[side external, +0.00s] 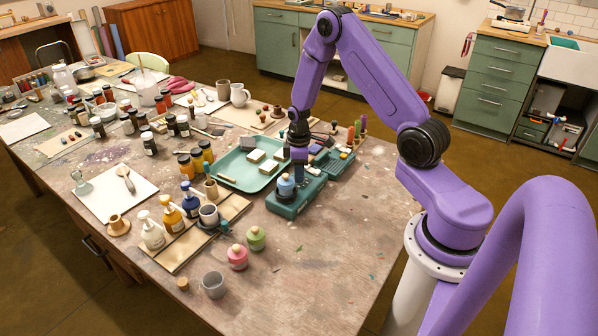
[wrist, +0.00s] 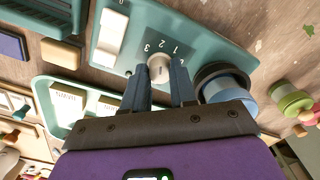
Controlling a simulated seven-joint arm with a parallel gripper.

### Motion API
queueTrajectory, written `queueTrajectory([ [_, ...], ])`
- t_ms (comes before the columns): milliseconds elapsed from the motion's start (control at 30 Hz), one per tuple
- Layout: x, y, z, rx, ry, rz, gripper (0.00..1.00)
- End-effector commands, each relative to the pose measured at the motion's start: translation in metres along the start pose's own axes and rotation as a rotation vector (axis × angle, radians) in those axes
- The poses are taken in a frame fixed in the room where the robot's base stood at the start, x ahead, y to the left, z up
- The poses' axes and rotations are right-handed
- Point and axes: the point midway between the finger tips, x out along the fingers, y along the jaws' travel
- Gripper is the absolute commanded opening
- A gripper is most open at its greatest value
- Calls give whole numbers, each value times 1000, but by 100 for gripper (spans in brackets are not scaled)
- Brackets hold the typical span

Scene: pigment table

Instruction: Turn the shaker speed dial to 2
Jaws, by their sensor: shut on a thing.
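The shaker (side external: 285,208) is a teal box near the middle of the table. It holds a blue jar (side external: 286,187), which also shows in a dark ring in the wrist view (wrist: 226,92). The shaker speed dial (wrist: 159,66) is a small pale knob on a dark panel with the figures 1, 2 and 3 beside it. My gripper (wrist: 160,74) is shut on the dial, one finger on each side. Which figure the dial points to is not clear. In the side external view my gripper (side external: 299,175) is over the shaker and the dial is hidden.
A white switch (wrist: 111,38) sits beside the dial. A teal tray (side external: 232,181) with pale blocks lies just behind the shaker. Pink (side external: 237,258) and green (side external: 256,239) jars and a grey cup (side external: 214,285) stand in front. The table's right front is mostly clear.

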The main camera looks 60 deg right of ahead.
Motion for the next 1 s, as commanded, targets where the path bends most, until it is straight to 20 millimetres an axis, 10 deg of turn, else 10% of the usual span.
queueTrajectory([
  [100, 0, 0, 0, 1, 0, 0, 52],
  [533, -8, 1, 0, 1, 2, 2, 52],
  [1000, -86, 1, -1, 1, 4, 4, 52],
])
